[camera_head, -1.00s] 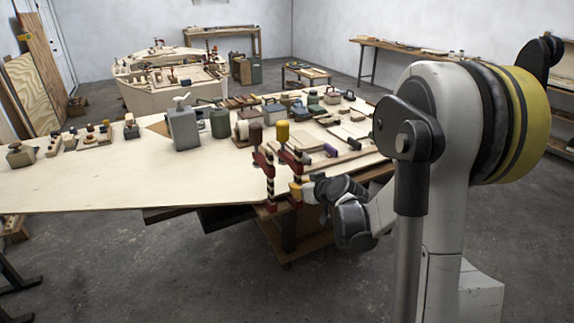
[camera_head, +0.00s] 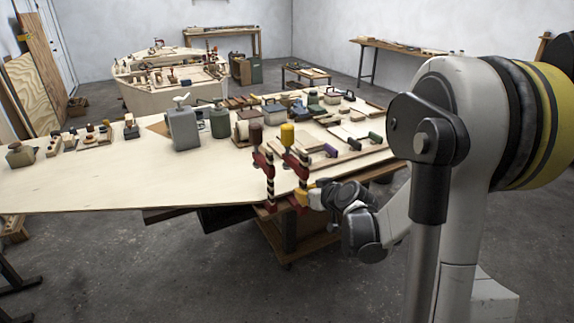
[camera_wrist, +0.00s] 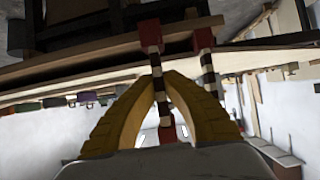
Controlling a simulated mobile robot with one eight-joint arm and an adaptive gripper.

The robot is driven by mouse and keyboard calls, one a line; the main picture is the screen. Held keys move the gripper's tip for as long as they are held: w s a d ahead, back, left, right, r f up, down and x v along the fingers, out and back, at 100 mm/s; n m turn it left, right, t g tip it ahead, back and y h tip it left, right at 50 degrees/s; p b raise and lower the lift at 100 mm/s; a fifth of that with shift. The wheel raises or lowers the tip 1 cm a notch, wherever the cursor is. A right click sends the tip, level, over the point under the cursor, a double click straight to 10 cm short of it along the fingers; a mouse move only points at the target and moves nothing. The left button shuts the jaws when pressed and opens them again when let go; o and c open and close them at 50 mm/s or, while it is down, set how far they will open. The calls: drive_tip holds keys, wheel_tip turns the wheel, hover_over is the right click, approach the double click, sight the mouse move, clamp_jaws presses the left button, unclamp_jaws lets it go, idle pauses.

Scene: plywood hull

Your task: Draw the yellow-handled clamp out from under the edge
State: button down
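The yellow-handled clamp (camera_head: 288,136) stands upright at the front edge of the plywood sheet (camera_head: 110,180). It has red jaws and a black-and-white striped bar. My gripper (camera_head: 313,195) is at the lower part of its bar, coming from the right. In the wrist view, the yellow fingers of my gripper (camera_wrist: 158,85) come together on the striped bar of this clamp (camera_wrist: 155,63). A dark-handled clamp (camera_head: 257,136) of the same kind stands just to the left and also shows in the wrist view (camera_wrist: 207,65).
A grey canister (camera_head: 183,128), a green canister (camera_head: 219,124) and several small tools stand on the sheet behind the clamps. The floor (camera_head: 330,270) in front of the edge is open.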

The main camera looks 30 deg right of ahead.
drive_tip(key=shift+s+r, duration=0.1)
drive_tip(key=shift+s, duration=2.3)
wheel_tip(320, 180, up, 17)
drive_tip(key=p, duration=1.3)
